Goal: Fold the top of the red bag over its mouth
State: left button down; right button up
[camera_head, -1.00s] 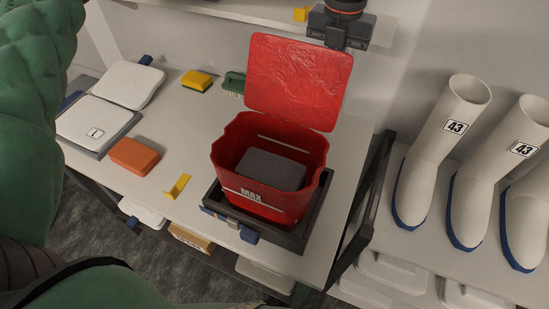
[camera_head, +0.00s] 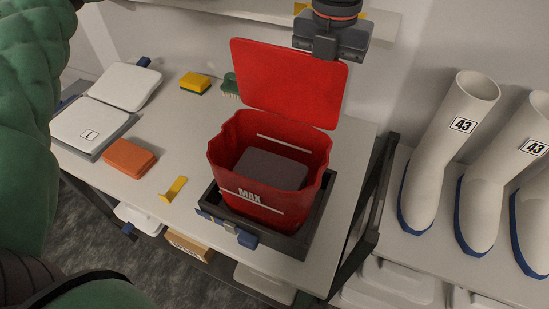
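The red bag (camera_head: 222,160) stands open, its mouth facing up, with a "MAX" mark on its front. A dark grey block lies inside (camera_head: 268,168). The bag's top (camera_head: 290,80) is a flat red flap standing up behind the mouth. My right gripper (camera_head: 325,52) hangs down from the top edge of the view, at the flap's upper right edge. Its fingertips overlap that edge in the picture. I cannot tell whether they touch or pinch it. My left gripper is out of view.
The bag stands in a dark tray (camera_head: 318,222) with a blue clip (camera_head: 246,238) at the front. An orange block (camera_head: 128,158), a yellow bracket (camera_head: 173,189), a sponge (camera_head: 195,83) and a scale (camera_head: 90,128) lie left. White boots (camera_head: 445,150) stand right. A shelf (camera_head: 200,9) crosses above.

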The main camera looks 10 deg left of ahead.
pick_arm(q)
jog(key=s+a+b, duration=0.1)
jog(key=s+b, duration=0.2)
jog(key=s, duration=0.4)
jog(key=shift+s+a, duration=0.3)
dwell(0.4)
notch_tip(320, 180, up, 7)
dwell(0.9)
